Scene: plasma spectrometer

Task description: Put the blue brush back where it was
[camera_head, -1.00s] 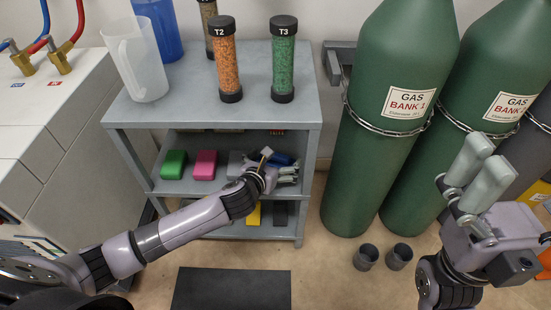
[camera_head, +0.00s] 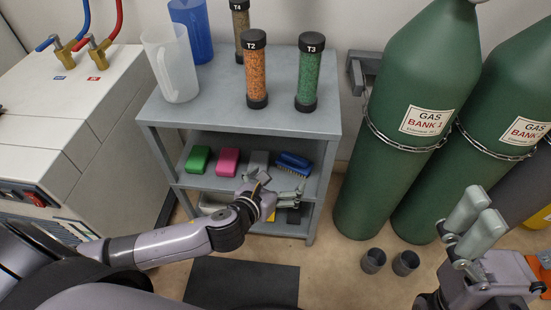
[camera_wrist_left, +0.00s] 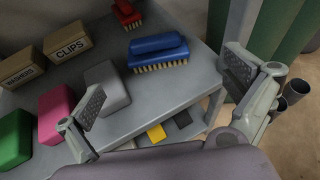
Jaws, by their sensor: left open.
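The blue brush (camera_head: 294,163) lies on the right part of the middle shelf of the grey rack, next to a grey block (camera_head: 258,162). In the left wrist view the brush (camera_wrist_left: 158,46) rests with its pale bristles down, near the shelf's right edge. My left gripper (camera_head: 284,190) is open and empty, in front of the shelf. In the left wrist view its fingers (camera_wrist_left: 165,95) are wide apart, with the brush beyond them and not touched. My right gripper (camera_head: 472,228) is raised at the right, away from the rack; its finger gap is unclear.
Green (camera_head: 197,159) and pink (camera_head: 228,161) blocks share the shelf. Labelled boxes (camera_wrist_left: 67,43) and a red brush (camera_wrist_left: 126,14) sit deeper in. The rack's top (camera_head: 205,105) holds jugs and tubes. Green gas cylinders (camera_head: 405,150) stand close to its right.

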